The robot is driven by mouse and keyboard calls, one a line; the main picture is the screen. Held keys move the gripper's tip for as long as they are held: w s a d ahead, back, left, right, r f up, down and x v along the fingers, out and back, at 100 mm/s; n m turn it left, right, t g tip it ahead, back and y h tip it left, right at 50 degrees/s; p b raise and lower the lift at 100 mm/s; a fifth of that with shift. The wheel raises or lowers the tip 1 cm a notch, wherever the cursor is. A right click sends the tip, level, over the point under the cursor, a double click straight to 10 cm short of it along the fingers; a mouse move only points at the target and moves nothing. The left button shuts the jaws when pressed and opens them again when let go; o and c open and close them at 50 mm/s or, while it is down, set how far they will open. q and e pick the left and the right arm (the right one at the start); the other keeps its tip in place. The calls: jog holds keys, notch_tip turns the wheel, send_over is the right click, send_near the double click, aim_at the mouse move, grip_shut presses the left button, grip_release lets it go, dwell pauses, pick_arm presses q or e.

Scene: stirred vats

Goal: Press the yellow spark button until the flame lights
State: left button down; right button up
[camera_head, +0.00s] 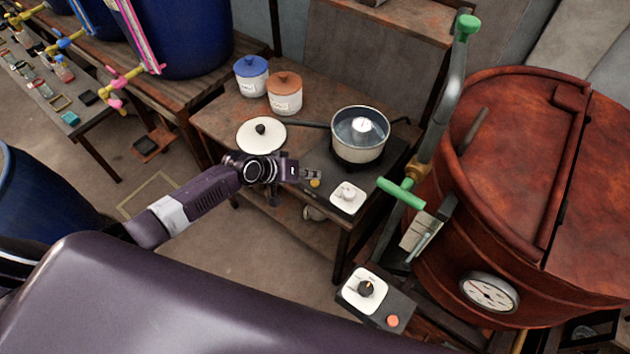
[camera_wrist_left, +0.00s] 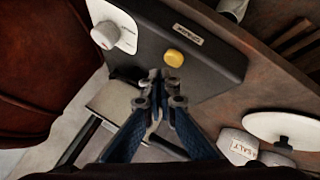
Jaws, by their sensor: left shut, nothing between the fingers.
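The yellow spark button (camera_wrist_left: 174,58) sits on the dark front panel of the burner (camera_wrist_left: 200,75), near a small label, in the left wrist view. It also shows in the head view (camera_head: 315,183), just right of my gripper. My left gripper (camera_head: 308,174) is shut and empty. In the left wrist view its fingertips (camera_wrist_left: 162,76) are just below the button; I cannot tell if they touch it. A white knob plate (camera_head: 347,197) is to the right of the button. A pot (camera_head: 359,135) stands on the burner, and no flame is visible. My right gripper is not in view.
A white lid (camera_head: 261,136), a blue-lidded jar (camera_head: 251,76) and an orange-lidded jar (camera_head: 285,93) stand on the table behind my left gripper. A large red vat (camera_head: 530,170) with a green-handled pipe (camera_head: 400,193) fills the right side. A second knob box (camera_head: 366,290) is in front.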

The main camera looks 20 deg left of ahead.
aim_at(313, 183)
pick_arm(q)
jog(key=shift+f, duration=0.1)
dwell(0.3)
jog(key=shift+f+b, duration=0.3)
jog(key=shift+b, duration=0.05)
jog(key=shift+f+b, duration=0.45)
jog(key=shift+f, duration=0.1)
dwell(0.5)
jog(key=shift+r, duration=0.1)
jog(key=shift+r+p, duration=0.8)
jog(key=shift+p, duration=0.05)
notch_tip(313, 183, up, 5)
jog(key=p, duration=0.4)
jog(key=shift+r+p, duration=0.1)
jog(key=shift+p, duration=0.3)
